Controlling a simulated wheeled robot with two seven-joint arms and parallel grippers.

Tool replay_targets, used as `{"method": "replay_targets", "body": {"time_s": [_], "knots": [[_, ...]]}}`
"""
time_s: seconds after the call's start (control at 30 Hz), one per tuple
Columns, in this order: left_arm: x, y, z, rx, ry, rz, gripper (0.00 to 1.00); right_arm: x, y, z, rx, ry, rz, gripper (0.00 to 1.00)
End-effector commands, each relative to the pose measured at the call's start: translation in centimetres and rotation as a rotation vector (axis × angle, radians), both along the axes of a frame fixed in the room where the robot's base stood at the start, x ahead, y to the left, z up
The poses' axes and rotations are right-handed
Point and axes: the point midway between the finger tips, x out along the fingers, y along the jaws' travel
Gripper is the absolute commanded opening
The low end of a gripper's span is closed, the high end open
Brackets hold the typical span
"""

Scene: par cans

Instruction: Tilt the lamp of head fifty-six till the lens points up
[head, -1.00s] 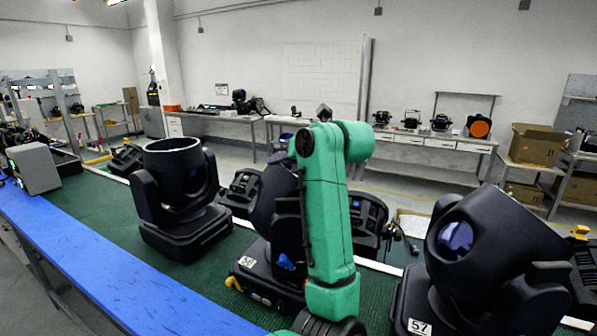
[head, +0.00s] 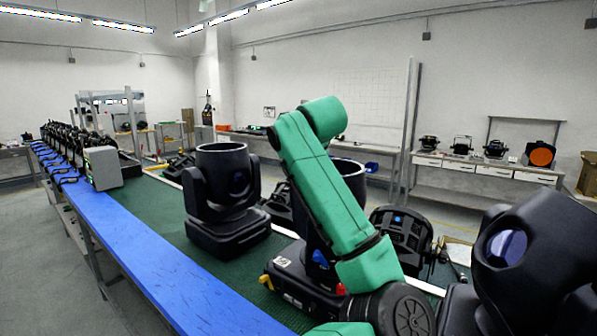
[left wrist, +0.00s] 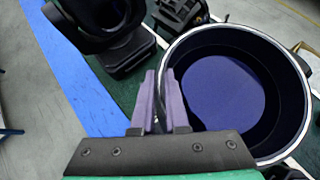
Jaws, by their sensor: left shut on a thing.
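Head fifty-six is the middle black moving head, partly behind my green left arm. Its base (head: 301,287) has a white number label and stands on the green mat. Its lamp (head: 352,176) shows its round open rim facing up in the head view. In the left wrist view the lamp's bluish lens (left wrist: 228,88) faces the camera inside the ring-shaped rim. My left gripper (left wrist: 163,80) is shut on the lamp's rim at its left side, one finger on each side of the wall. In the head view these fingers are hidden. My right gripper is not in view.
A similar head (head: 222,195) stands left with its lamp upright. Another head (head: 530,255) is close at right, its lens tilted towards the left. A blue strip (head: 130,255) edges the bench. A grey box (head: 102,167) stands farther along it.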

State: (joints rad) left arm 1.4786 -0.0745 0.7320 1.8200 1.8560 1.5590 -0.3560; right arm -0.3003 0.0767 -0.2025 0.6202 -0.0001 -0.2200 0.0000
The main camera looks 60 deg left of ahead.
Motion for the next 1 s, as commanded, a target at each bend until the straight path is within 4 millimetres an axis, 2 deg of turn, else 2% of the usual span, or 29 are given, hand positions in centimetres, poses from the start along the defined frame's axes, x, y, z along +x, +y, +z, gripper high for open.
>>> {"method": "replay_targets", "body": {"time_s": [0.23, 0.27, 0.3, 0.33, 0.63, 0.73, 0.87, 1.0], "knots": [[0.0, 0.0, 0.0, -0.001, 0.002, 0.002, 0.00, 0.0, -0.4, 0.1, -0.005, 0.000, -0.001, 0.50], [0.0, 0.0, 0.0, -0.001, 0.002, 0.002, 0.19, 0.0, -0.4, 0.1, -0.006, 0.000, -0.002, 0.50], [0.0, 0.0, 0.0, -0.001, 0.002, 0.002, 0.35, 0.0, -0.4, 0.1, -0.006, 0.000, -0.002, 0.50], [0.0, 0.0, 0.0, -0.001, 0.001, 0.002, 0.42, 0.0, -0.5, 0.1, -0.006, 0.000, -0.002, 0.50], [0.0, -0.1, 0.0, 0.000, 0.001, 0.001, 0.42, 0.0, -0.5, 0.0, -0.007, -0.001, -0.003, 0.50], [-0.2, -0.7, 0.4, 0.002, -0.001, -0.001, 0.42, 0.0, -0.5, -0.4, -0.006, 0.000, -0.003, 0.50], [-0.9, -2.8, 2.0, 0.002, -0.004, -0.003, 0.42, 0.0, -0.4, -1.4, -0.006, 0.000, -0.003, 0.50], [-2.1, -6.0, 4.6, 0.003, -0.002, -0.003, 0.42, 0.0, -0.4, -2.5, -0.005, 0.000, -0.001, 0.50]]}}
